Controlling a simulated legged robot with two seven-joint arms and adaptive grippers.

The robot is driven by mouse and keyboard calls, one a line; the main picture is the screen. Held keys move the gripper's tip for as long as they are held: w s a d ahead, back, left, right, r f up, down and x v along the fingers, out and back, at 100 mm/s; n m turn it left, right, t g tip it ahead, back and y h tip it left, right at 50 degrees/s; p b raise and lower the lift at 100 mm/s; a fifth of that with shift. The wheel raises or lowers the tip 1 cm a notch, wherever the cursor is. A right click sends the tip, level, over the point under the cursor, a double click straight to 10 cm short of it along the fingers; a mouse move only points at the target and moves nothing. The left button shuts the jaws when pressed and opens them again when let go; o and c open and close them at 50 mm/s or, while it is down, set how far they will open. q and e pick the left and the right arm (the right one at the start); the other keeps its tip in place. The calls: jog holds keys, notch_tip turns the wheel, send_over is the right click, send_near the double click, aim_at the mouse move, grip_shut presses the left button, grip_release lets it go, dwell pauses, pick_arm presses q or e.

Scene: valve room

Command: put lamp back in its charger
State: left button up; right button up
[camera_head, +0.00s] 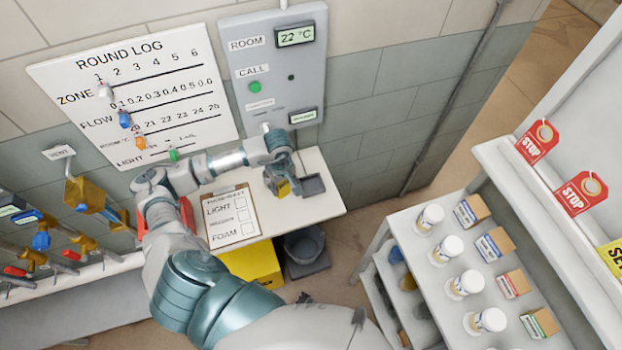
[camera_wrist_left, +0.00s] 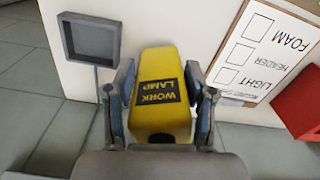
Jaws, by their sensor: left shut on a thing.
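The yellow work lamp (camera_wrist_left: 160,65) is between the two fingers of my left gripper (camera_wrist_left: 163,115), its black "WORK LAMP" label facing the wrist camera. In the head view, my left gripper (camera_head: 280,178) is shut on the lamp (camera_head: 283,189) over the white shelf, and the fingers hide most of the lamp. A dark grey, square, shallow tray, which looks like the charger (camera_head: 312,185), is just right of the gripper. In the wrist view, this charger (camera_wrist_left: 91,38) shows empty at the upper left, apart from the lamp. My right gripper is not in view.
A clipboard (camera_head: 232,232) lies on the white shelf (camera_head: 325,207) left of the lamp, with a red object beyond it. A wall panel (camera_head: 275,70) rises behind. A yellow box (camera_head: 252,264) and dark bucket (camera_head: 303,244) are below. A rack with bottles (camera_head: 430,216) stands right.

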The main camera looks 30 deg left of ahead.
pick_arm(q)
jog(key=w+d+f, duration=0.1)
jog(key=w+d, duration=0.1)
jog(key=w, duration=0.1)
jog(key=w+d+f+p, duration=0.1)
jog(key=w+d, duration=0.1)
jog(key=w, duration=0.1)
jog(key=w+d+f+p, duration=0.1)
jog(key=w+d, duration=0.1)
jog(key=w, duration=0.1)
jog(key=shift+w+f, duration=0.15)
jog(key=shift+f, duration=0.25)
jog(key=shift+a+f, duration=0.25)
jog(key=shift+a, duration=0.15)
jog(key=o, duration=1.5)
jog(key=shift+w+d, duration=0.1)
jog(key=shift+d, duration=0.25)
jog(key=shift+r, duration=0.4)
notch_tip(320, 180, up, 11)
jog(key=shift+d+r+b, duration=0.1)
jog(key=shift+r+b, duration=0.05)
jog(key=shift+b, duration=0.55)
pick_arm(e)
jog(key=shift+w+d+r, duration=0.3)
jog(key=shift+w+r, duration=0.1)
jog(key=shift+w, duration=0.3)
